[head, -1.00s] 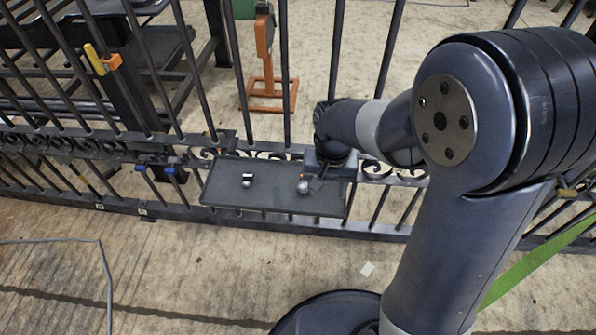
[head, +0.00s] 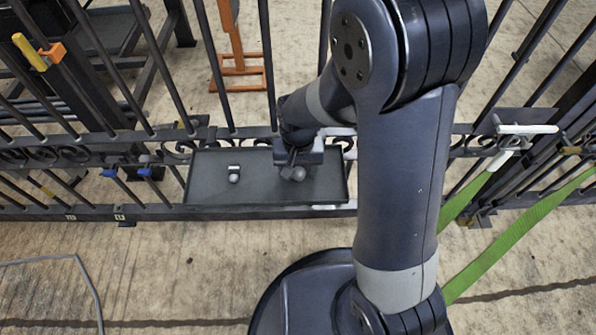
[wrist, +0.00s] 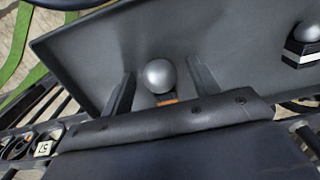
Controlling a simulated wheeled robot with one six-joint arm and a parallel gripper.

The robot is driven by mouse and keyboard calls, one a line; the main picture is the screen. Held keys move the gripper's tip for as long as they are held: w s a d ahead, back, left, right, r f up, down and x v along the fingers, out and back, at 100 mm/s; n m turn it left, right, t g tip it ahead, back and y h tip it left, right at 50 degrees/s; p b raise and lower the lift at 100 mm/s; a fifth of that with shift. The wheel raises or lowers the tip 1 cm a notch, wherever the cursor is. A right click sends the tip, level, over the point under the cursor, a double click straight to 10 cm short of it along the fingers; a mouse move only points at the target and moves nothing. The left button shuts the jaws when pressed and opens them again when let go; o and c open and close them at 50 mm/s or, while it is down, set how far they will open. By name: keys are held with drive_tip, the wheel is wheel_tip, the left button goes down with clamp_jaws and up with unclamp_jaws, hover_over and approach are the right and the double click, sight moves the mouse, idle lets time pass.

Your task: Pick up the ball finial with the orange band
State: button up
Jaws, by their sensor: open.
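The ball finial with the orange band (wrist: 160,75) shows in the wrist view as a grey ball with a strip of orange below it. My gripper (wrist: 161,84) is open, with one finger on each side of this finial; I cannot tell whether either touches it. In the head view the finial (head: 298,174) is partly hidden by my gripper (head: 297,166).
The tray has a raised rim and sits against the dark iron gate (head: 160,132). Blue clamps (head: 150,172) are at the left and a white-handled clamp (head: 526,129) at the right. Green straps (head: 520,240) run at the right. The tray's left part is mostly clear.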

sight(299, 169)
drive_tip(key=shift+r, duration=0.1)
drive_tip(key=shift+c, duration=0.6)
drive_tip(key=c, duration=1.1)
drive_tip(key=shift+c, duration=0.2)
wheel_tip(299, 169, up, 10)
drive_tip(key=p, duration=0.4)
